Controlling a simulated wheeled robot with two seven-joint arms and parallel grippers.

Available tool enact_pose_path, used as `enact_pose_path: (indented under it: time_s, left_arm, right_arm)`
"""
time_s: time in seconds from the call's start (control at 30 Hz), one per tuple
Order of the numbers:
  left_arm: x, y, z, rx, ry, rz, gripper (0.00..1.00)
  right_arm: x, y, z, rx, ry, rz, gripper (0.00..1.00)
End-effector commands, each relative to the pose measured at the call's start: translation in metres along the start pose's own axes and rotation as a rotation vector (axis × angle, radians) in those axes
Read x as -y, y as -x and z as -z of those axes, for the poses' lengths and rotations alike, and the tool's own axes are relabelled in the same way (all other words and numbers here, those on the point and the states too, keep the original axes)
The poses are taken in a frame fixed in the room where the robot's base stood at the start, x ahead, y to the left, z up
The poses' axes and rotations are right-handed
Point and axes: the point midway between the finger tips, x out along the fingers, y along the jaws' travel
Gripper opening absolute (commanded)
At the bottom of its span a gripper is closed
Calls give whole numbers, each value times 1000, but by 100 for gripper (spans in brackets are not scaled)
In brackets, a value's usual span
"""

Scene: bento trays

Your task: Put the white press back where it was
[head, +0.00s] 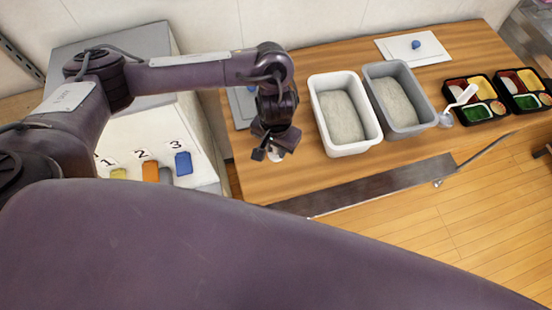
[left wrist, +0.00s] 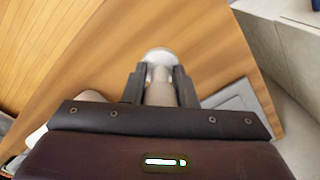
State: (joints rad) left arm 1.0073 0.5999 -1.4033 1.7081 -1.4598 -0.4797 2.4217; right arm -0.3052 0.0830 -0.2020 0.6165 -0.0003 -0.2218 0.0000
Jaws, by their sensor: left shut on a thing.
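The white press (left wrist: 159,55) is between the two fingers of my left gripper (left wrist: 158,82), which is shut on it. Its round white end shows beyond the fingertips, over the wooden table. In the head view my left gripper (head: 271,152) hangs over the left end of the table, left of the white bin, with a bit of the white press (head: 278,157) below it. Most of the press is hidden there by the gripper. My right gripper is not in view.
A grey mat (head: 239,111) lies left of my gripper, partly hidden by my arm. A white bin (head: 317,97) and a grey bin (head: 424,108) stand to the right. A white board (head: 431,57) with a blue knob (head: 416,44) lies at the back. Bento trays (head: 476,119) are far right.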

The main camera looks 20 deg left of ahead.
Motion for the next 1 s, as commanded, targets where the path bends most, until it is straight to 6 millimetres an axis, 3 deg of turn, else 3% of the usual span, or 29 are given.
enact_pose_path:
  time_s: [0.03,0.2,0.53,0.9,0.93,1.0]
  left_arm:
    - [0,-14,-2,5,2,-2,0]
    - [0,-27,0,-1,0,-1,0]
    - [0,-62,-1,2,0,1,0]
    - [0,-67,0,0,0,0,0]
    - [0,-68,0,0,0,0,26]
    - [0,-67,0,-1,0,0,36]
  right_arm:
    - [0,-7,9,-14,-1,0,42]
    - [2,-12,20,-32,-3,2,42]
    - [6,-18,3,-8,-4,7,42]
    - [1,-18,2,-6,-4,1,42]
    - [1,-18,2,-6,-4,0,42]
    - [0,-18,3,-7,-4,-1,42]
